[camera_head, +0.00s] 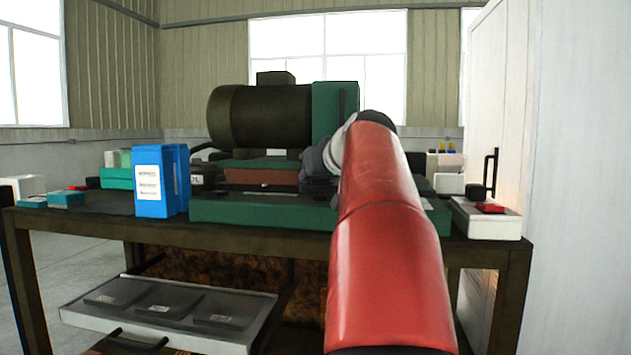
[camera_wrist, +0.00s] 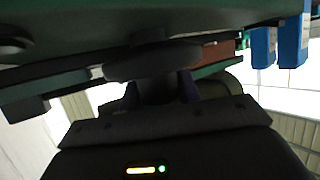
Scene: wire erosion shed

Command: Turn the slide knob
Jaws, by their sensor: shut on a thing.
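The slide knob (camera_wrist: 150,64) is a dark round disc on the machine's green base, in the upper middle of the wrist view, which shows the scene upside down. My gripper (camera_wrist: 158,88) is shut on the knob, its dark fingers at the disc's near side; the exact contact is too dark to see well. In the head view my red arm reaches forward to the machine and covers the knob and most of the gripper. The machine's green base (camera_head: 255,210) lies on the bench, with a dark motor drum (camera_head: 262,117) above it.
Two blue boxes (camera_head: 155,182) stand left of the machine on the dark bench (camera_head: 90,222). A white box with a red top part (camera_head: 490,208) is at the bench's right end. A grey drawer (camera_head: 215,305) stands open below. A white cabinet (camera_head: 580,130) bounds the right side.

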